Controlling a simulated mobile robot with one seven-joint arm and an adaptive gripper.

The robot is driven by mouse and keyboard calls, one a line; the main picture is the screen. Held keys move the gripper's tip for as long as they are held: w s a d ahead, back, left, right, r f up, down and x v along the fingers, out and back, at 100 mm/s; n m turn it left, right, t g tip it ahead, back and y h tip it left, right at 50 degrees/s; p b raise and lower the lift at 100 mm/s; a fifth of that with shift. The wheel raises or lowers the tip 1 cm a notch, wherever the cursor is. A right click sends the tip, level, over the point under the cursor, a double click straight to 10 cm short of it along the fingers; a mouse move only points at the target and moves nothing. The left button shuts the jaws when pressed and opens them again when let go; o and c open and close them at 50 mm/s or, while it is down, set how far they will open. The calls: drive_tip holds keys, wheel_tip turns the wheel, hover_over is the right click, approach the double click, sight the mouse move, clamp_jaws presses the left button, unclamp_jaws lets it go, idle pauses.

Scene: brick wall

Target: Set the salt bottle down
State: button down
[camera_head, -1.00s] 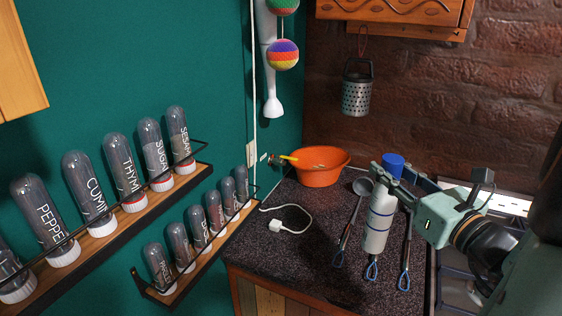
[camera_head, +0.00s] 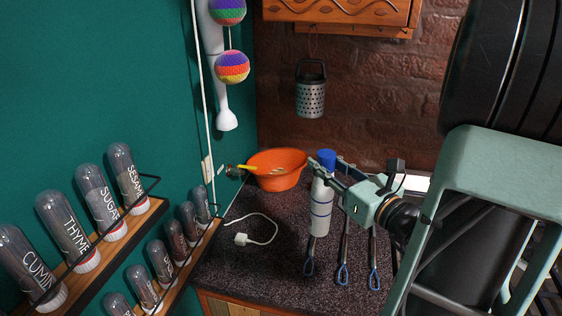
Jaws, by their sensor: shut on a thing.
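The salt bottle is a white cylinder (camera_head: 320,212) with a blue cap and thin blue bands. It is upright over the dark speckled counter (camera_head: 260,268), in front of the utensils. My gripper (camera_head: 322,170) comes from the right and is shut on the bottle just below its cap. The bottle's base shows near the utensil handles; I cannot tell whether it touches the counter.
An orange bowl (camera_head: 277,183) stands at the back left of the counter. A white cable (camera_head: 262,236) lies left of the bottle. Several blue-ended utensils (camera_head: 343,270) lie around the bottle's base. Spice tubes (camera_head: 65,232) stand on wall shelves at left. A grater (camera_head: 311,95) hangs behind.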

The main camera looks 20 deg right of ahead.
drive_tip(key=shift+w+f+p, duration=0.1)
drive_tip(key=shift+w+p, duration=0.35)
drive_tip(key=shift+p, duration=0.45)
drive_tip(key=w+f+b, duration=0.8)
drive_tip(key=w+f, duration=0.1)
drive_tip(key=f, duration=0.2)
drive_tip(key=shift+w+d, duration=0.25)
drive_tip(key=shift+f, duration=0.1)
drive_tip(key=shift+f, duration=0.2)
drive_tip(key=c, duration=1.5)
unclamp_jaws()
